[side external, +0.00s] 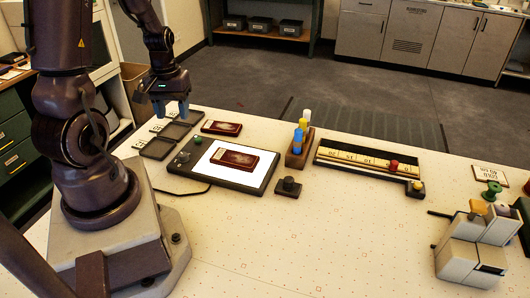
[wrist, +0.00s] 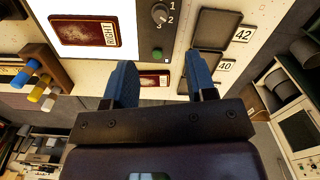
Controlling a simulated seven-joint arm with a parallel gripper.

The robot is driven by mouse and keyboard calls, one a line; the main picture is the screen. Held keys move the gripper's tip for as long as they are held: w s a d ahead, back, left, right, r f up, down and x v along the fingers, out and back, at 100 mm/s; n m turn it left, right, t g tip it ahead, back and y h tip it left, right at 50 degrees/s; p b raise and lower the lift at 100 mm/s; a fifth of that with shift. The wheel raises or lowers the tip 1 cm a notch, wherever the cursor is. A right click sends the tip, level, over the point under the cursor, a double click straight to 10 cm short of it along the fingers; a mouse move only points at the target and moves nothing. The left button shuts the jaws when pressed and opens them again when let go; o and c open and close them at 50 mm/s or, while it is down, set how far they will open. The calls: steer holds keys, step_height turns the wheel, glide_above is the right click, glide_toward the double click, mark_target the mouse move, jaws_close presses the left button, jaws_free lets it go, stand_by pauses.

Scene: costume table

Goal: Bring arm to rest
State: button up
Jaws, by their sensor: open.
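My gripper (side external: 172,108) hangs open and empty above the back left of the table, over the dark numbered trays (side external: 172,132). In the wrist view its two blue fingers (wrist: 158,88) stand well apart with nothing held between them. A dark red case (side external: 234,160) lies on the white lit panel of a black device (side external: 262,181); in the wrist view it bears a label reading RIGHT (wrist: 86,31). A second dark red case (side external: 222,127) lies on the table behind the device, and in the wrist view it shows partly between the fingers (wrist: 154,80).
A wooden block with coloured pegs (side external: 298,150), a small black knob box (side external: 288,188) and a yellow ruler track (side external: 368,162) stand right of the device. A grey-white machine (side external: 472,248) and a green spool (side external: 491,192) stand at the far right. The front of the table is clear.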

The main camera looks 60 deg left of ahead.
steer(key=w+d+r+m+t, duration=0.2)
steer(key=d+r+m+t, duration=0.3)
steer(key=d+r+m, duration=0.7)
steer(key=d+r, duration=0.7)
steer(key=d, duration=0.4)
steer(key=shift+w+r+t, duration=0.15)
steer(key=shift+w+t, duration=0.25)
